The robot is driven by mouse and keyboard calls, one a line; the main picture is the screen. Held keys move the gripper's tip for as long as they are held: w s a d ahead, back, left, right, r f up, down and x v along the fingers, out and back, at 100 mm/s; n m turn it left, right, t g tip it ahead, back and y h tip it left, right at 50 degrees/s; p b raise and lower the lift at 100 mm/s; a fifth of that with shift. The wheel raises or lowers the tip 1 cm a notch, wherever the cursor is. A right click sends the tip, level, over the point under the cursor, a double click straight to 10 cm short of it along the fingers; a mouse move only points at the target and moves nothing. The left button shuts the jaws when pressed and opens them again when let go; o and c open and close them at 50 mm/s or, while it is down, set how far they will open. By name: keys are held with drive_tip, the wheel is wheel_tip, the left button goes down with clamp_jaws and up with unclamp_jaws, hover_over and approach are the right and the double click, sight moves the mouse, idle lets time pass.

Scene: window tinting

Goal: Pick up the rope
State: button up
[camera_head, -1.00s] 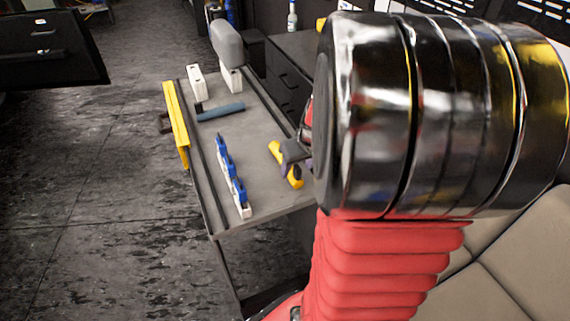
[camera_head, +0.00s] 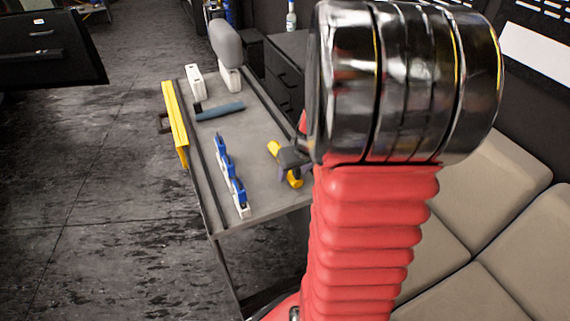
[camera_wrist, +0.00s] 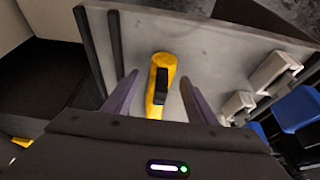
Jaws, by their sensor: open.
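I cannot make out a rope in either view. My gripper (camera_wrist: 160,80) shows in the wrist view with its two purple-grey fingers apart and nothing held. Between and just beyond the fingertips, a yellow tool with a black part (camera_wrist: 160,75) lies on the grey cart top (camera_wrist: 200,35). I cannot tell the height gap between the fingers and the tool. In the head view the yellow and dark tool (camera_head: 291,176) lies near the cart's right edge.
The cart top (camera_head: 205,165) also holds a blue-and-white rack (camera_head: 236,185), a blue-handled tool (camera_head: 220,111) and white holders (camera_head: 195,80). A yellow level-like bar (camera_head: 174,115) is at its left edge. Beige seats (camera_head: 500,190) are at right. Floor (camera_head: 100,190) at left is open.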

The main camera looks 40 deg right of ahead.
drive_tip(key=shift+c, duration=0.4)
drive_tip(key=c, duration=1.2)
drive_tip(key=shift+c, duration=0.2)
drive_tip(key=shift+r, duration=0.1)
wheel_tip(320, 180, up, 10)
drive_tip(key=shift+f, duration=0.1)
